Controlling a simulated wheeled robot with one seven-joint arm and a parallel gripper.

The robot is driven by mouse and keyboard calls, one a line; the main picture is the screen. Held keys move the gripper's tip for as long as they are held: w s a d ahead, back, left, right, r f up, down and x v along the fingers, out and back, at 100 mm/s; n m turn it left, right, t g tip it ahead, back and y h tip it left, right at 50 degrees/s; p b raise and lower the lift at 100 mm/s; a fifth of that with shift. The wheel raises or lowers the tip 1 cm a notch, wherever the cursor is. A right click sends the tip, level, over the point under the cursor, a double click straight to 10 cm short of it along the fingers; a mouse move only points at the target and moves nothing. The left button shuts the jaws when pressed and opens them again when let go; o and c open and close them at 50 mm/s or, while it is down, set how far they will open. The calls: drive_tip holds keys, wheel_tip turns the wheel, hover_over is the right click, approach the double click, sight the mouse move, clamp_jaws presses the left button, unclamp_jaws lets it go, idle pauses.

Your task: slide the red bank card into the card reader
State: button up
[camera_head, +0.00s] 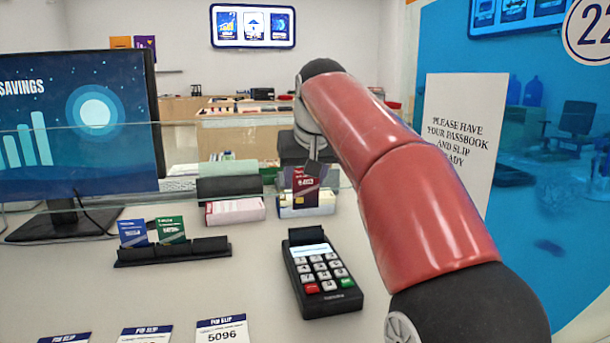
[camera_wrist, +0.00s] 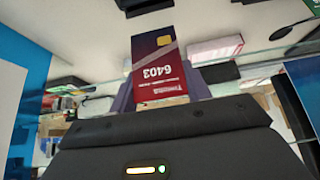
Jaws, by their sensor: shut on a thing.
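The red bank card (camera_head: 306,192) hangs upright from my gripper (camera_head: 313,166), above the far part of the counter. In the wrist view the red bank card (camera_wrist: 158,52) shows its gold chip and the number 6403, and its lower edge is between the fingers. My gripper is shut on it. The card reader (camera_head: 322,278) is a black keypad terminal with a light screen, standing nearer on the counter. The card is beyond the reader's far end and apart from it.
A black card rack (camera_head: 172,252) holds a blue card (camera_head: 133,233) and a green card (camera_head: 170,230) left of the reader. Several PIN slips (camera_head: 222,330) lie at the front. A monitor (camera_head: 78,125) stands at left. Boxes and a glass screen are behind. Counter between rack and reader is clear.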

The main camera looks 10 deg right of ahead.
sight(306, 200)
drive_tip(key=shift+f+b, duration=3.05)
drive_tip(key=shift+f, duration=0.3)
drive_tip(key=o, duration=1)
drive_tip(key=shift+r, duration=0.15)
wheel_tip(306, 200, up, 7)
drive_tip(key=p, duration=0.7)
